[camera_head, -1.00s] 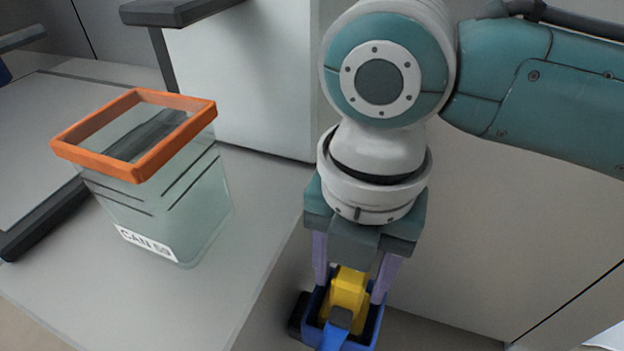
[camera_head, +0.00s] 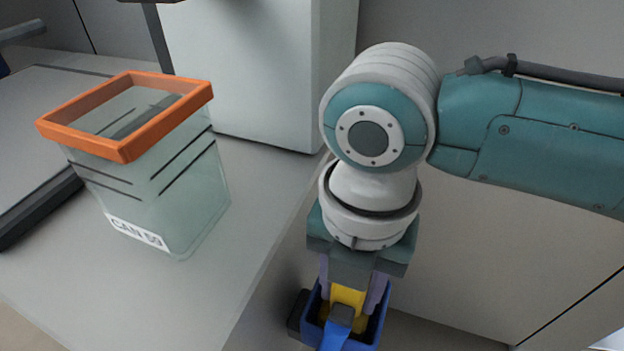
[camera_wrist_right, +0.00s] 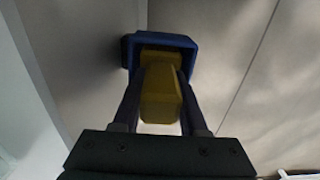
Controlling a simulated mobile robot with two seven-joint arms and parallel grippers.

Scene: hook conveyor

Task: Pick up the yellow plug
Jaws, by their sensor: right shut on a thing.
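The yellow plug (camera_head: 348,297) is at the bottom centre of the head view, at a small blue box (camera_head: 378,326). My right gripper (camera_head: 350,300) points down over the box and is shut on the plug, one finger on each side. In the right wrist view the plug (camera_wrist_right: 160,95) shows between the two fingers, with the blue box (camera_wrist_right: 160,40) behind it. The plug's far end is partly hidden, and I cannot tell whether it still touches the box's floor. My left gripper is not in view.
A clear container (camera_head: 165,195) with an orange rim and a "CAN" label stands on the grey table (camera_head: 225,290) at the left. A white block (camera_head: 245,75) stands behind it. A blue part with a dark end (camera_head: 342,316) lies in front of the plug.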

